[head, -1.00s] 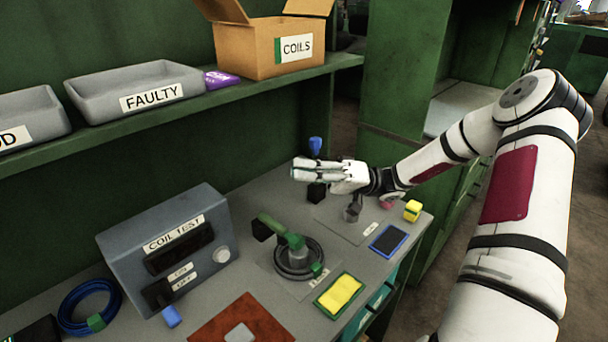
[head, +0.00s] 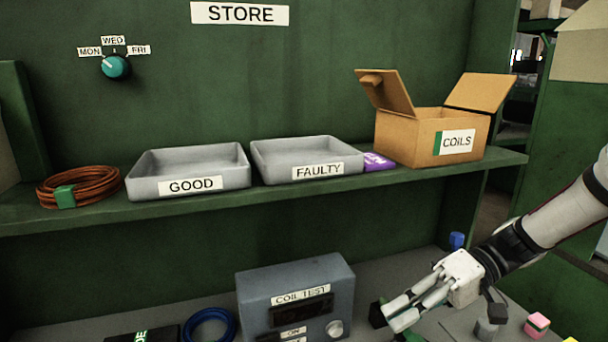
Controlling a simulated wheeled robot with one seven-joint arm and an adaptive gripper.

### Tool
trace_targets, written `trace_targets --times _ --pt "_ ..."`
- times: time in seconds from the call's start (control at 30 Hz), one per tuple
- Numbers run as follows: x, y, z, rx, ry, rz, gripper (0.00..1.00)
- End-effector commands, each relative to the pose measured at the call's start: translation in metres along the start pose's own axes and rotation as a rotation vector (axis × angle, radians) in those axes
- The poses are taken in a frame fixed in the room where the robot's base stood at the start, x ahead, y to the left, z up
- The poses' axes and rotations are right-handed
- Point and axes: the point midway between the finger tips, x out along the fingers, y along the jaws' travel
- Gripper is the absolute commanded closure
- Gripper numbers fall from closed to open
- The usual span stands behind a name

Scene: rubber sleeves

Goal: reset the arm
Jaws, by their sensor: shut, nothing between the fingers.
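My gripper (head: 402,312) is at the lower right of the head view. Its white fingers point down and to the left, closed together with nothing between them. It hangs over the right part of the bench, to the right of the grey coil test box (head: 296,296). The arm reaches in from the right edge, and the rest of it is out of view. Whether the fingertips touch the dark thing beside them, I cannot tell.
The shelf (head: 80,212) holds an orange coil (head: 90,188), the GOOD tray (head: 190,168), the FAULTY tray (head: 305,155), a purple packet (head: 377,162) and the open COILS box (head: 412,140). A blue coil (head: 209,326) lies on the bench. A pink block (head: 537,324) is at lower right.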

Motion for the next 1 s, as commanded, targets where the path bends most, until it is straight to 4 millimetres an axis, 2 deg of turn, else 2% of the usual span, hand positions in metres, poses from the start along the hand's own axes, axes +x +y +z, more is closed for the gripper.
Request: trace_targets --times 0.2,0.47,0.77,1.0 --pt "0.015 -0.018 0.031 0.104 -0.126 0.273 1.0" --pt "0.015 -0.04 0.065 0.188 -0.163 0.595 1.0" --pt "0.001 -0.068 0.099 0.219 -0.073 0.922 1.0" --pt "-0.014 -0.091 0.123 0.197 0.089 1.117 1.0"
